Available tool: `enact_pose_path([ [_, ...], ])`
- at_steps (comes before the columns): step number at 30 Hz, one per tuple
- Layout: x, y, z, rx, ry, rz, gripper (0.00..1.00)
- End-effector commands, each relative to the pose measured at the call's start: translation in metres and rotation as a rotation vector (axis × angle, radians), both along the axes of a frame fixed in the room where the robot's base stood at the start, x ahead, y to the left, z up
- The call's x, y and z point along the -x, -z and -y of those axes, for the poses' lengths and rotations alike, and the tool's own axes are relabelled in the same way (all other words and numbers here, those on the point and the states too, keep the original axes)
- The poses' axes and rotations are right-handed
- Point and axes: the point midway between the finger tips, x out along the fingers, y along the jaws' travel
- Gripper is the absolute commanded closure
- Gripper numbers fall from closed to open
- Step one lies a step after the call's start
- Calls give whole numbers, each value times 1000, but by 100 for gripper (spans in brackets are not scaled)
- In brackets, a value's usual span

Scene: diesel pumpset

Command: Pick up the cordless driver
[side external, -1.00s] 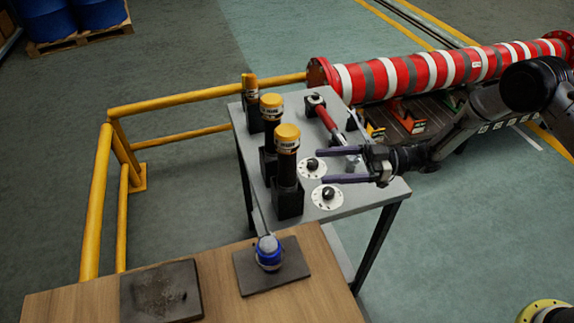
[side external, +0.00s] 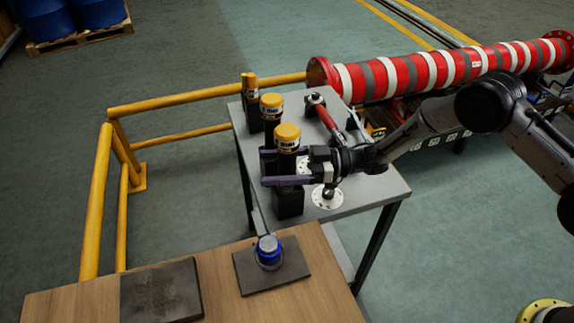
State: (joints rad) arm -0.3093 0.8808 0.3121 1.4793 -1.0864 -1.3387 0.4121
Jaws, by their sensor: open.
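Three upright black units with yellow caps stand in a row along the left side of the grey table; I cannot tell for sure whether these are cordless drivers. The nearest unit (side external: 288,139) has a pale label band and a black block at its foot. My gripper (side external: 266,168) is open and level, with its fingers pointing left. One finger passes in front of the nearest unit's body and the other shows behind it, below the yellow cap. I cannot tell whether they touch it. The middle unit (side external: 271,105) and far unit (side external: 250,85) are clear of my gripper.
A red-handled tool (side external: 326,117) lies on the grey table (side external: 375,190). A white round plate (side external: 327,200) with a black knob is under my wrist. A yellow railing (side external: 180,100) runs left.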

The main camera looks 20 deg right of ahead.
Motion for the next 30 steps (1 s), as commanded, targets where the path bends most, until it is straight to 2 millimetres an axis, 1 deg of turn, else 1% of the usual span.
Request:
enact_pose_path([
  [2,-1,0,-3,0,1,-1,16],
  [6,-1,0,-3,0,1,-1,16],
  [7,-1,0,-3,0,1,-1,18],
  [11,-1,0,-2,0,1,0,41],
  [12,-1,0,-2,0,1,0,48],
  [14,-1,0,-2,0,1,0,59],
  [15,-1,0,-2,0,1,0,66],
  [17,-1,0,-2,0,1,0,77],
  [18,-1,0,-2,0,0,0,84],
  [21,-1,0,-2,0,0,0,100],
  [30,-1,0,-2,0,0,0,100],
])
